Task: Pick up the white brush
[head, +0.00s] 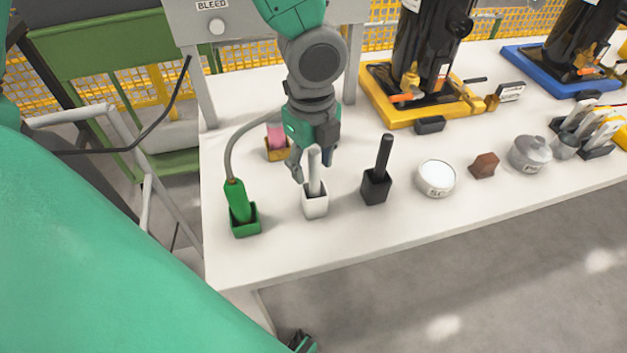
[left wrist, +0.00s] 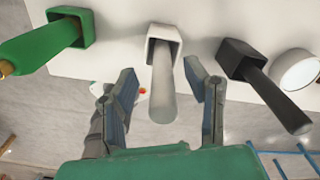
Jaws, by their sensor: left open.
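The white brush (head: 314,172) stands upright in a small white holder (head: 316,207) near the front left of the table. Its handle (left wrist: 163,90) also shows in the left wrist view, between the two fingers and apart from both. My left gripper (head: 312,170) is open, with its fingers to either side of the handle from above. It also shows in the left wrist view (left wrist: 163,85). The lower part of the brush is hidden in the holder.
A green tool (head: 237,200) in a green holder stands left of the white brush, and a black-handled brush (head: 383,157) in a black holder stands right. A white round container (head: 436,178) is farther right. A yellow box with a pink item (head: 277,145) stands behind. The front table strip is clear.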

